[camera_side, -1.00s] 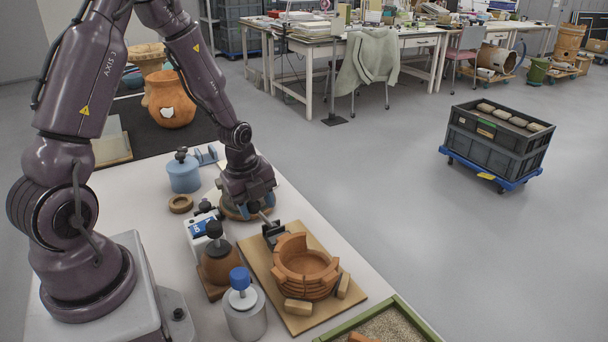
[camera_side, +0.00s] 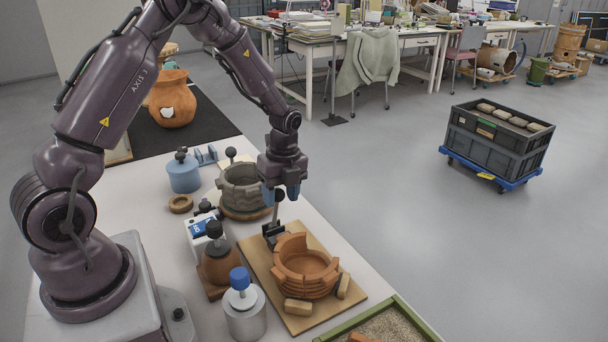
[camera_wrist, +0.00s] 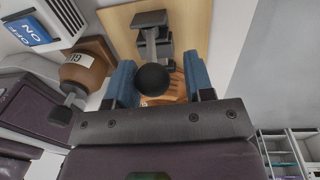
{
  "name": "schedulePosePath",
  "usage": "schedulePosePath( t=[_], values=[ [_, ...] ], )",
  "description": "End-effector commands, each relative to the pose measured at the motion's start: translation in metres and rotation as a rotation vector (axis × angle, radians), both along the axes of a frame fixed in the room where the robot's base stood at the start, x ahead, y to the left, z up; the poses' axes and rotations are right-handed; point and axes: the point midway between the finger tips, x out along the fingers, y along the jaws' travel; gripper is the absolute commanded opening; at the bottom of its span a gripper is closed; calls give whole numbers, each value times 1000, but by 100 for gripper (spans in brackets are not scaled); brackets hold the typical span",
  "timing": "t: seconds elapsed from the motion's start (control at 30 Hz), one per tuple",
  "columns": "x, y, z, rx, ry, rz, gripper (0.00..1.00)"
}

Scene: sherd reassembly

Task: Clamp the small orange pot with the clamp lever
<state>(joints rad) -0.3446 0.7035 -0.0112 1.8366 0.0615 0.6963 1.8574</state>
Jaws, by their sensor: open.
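The small orange pot (camera_side: 306,270), ringed and with a stepped, broken rim, sits on a wooden board (camera_side: 257,262). The black clamp (camera_side: 272,232) stands on the board just behind the pot, and its lever (camera_side: 275,213) stands nearly upright. My gripper (camera_side: 282,195) is over the clamp with its blue fingers pointing down. In the wrist view the lever's black ball knob (camera_wrist: 152,79) lies between the two open blue fingers (camera_wrist: 160,84). Part of the orange pot (camera_wrist: 168,98) shows behind the knob, mostly hidden by my gripper.
A grey pot (camera_side: 240,185) stands on a round base behind the board. A brown bottle (camera_side: 218,265), a blue-capped jar (camera_side: 243,308) and a blue jar (camera_side: 184,172) stand to the left. Small blocks (camera_side: 298,307) lie beside the orange pot. A green-edged sand tray (camera_side: 390,325) is at the front right.

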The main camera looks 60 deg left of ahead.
Motion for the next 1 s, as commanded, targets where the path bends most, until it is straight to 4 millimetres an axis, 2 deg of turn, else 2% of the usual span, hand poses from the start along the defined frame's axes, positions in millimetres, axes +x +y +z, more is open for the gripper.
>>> schedulePosePath(
  t=[0.8,1.0],
  values=[
    [42,0,-23,0,214,0,48],
    [46,0,-9,1,208,0,48]
  ],
)
